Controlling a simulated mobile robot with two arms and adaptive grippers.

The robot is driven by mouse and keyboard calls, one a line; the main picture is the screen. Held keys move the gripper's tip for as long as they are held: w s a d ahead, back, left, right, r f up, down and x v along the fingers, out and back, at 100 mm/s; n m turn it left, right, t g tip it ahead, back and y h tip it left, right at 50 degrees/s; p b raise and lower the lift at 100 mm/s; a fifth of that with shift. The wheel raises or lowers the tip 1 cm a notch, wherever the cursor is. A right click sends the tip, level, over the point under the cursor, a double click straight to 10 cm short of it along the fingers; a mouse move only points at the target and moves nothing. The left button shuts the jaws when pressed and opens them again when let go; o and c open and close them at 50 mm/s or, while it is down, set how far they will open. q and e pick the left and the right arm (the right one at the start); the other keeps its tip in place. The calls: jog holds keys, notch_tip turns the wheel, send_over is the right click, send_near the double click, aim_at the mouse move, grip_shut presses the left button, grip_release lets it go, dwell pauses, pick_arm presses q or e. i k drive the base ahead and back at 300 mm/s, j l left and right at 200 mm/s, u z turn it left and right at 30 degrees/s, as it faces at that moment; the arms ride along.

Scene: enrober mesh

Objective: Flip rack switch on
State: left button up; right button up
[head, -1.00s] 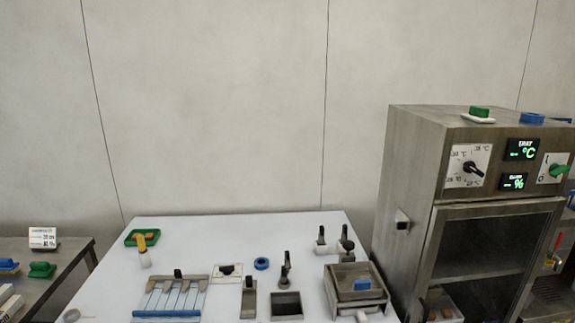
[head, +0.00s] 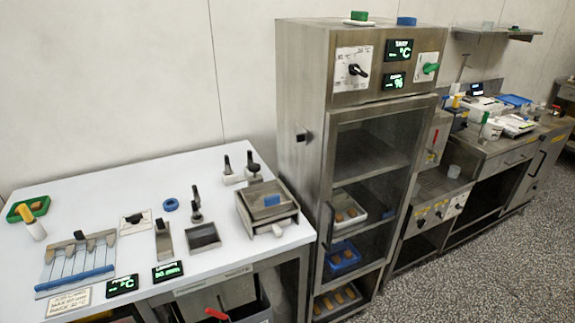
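A tall steel rack cabinet (head: 300,110) stands in the middle of the head view, with a glass door on its front. On the right of its top panel is a green rotary switch (head: 431,68) on a white plate (head: 422,76). Its green handle points roughly sideways to the right; the plate's marks are too small to read now. Left of it are two lit displays, an upper one (head: 399,50) with °C and a lower one (head: 395,80) with %. A black pointer knob (head: 357,70) sits on a white dial plate (head: 343,62). Neither gripper is in view.
A white table (head: 105,180) with small tools and trays stands left of the cabinet. A steel counter (head: 490,148) with equipment runs along the right. Speckled floor (head: 455,270) is free at the lower right. Trays sit behind the cabinet door.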

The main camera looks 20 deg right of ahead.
aim_at(429, 68)
jog(key=z, duration=1.45)
jog(key=i+l+u, duration=0.1)
jog(key=u, duration=0.6)
jog(key=i+l+u, duration=0.25)
jog(key=l, duration=0.25)
jog(key=l+u, duration=0.25)
jog(key=l, duration=0.2)
jog(key=l+u, duration=0.3)
jog(key=l, duration=0.25)
jog(key=i+l+u, duration=0.1)
jog(key=l, duration=1.35)
jog(key=i+l, duration=0.1)
jog(key=l, duration=1.35)
jog(key=u, duration=0.05)
